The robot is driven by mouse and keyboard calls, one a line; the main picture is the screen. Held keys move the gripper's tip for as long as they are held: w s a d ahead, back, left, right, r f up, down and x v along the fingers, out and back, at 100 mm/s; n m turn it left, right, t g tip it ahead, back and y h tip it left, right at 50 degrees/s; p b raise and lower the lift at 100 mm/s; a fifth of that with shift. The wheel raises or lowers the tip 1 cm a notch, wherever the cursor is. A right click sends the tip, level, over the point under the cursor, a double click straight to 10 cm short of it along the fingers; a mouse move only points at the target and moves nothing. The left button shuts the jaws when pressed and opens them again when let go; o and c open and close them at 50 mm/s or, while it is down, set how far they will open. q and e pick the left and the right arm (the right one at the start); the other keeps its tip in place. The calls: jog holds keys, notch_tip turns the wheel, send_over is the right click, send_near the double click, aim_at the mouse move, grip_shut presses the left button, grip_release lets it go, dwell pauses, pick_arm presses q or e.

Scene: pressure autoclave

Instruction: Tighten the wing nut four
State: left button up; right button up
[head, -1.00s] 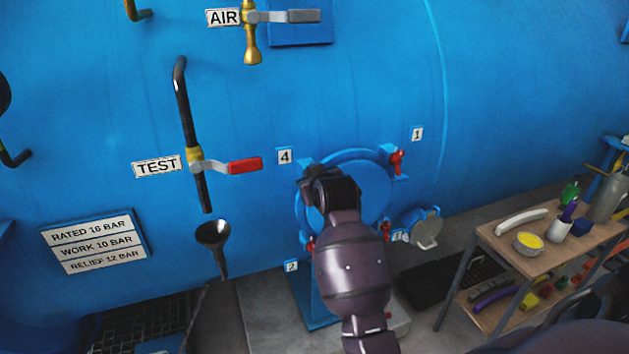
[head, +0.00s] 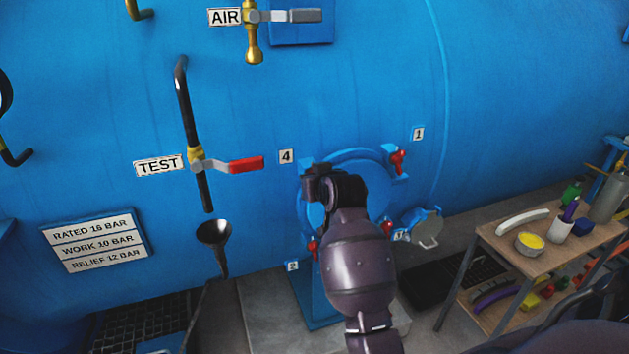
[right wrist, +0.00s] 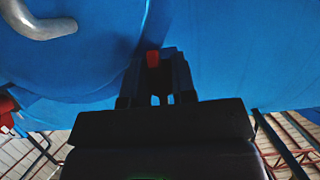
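Wing nut four belongs at the hatch's upper left, beside the label "4" (head: 286,157). In the head view my right gripper and wrist (head: 322,184) cover that spot, so the nut is hidden there. In the right wrist view a red wing nut (right wrist: 153,58) shows in line with the right gripper (right wrist: 158,85), at the far end of the gap between its dark fingers. I cannot tell whether the fingers touch or clamp it. The round blue hatch (head: 365,180) is closed against the vessel. My left gripper is not in view.
Other red wing nuts sit at the hatch's upper right (head: 398,161) and lower left (head: 313,248). A wooden cart (head: 510,256) with a yellow-filled bowl and bottles stands at the right.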

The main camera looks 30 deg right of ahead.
jog(key=o, duration=0.4)
jog(key=v, duration=1)
jog(key=shift+s+b, duration=0.4)
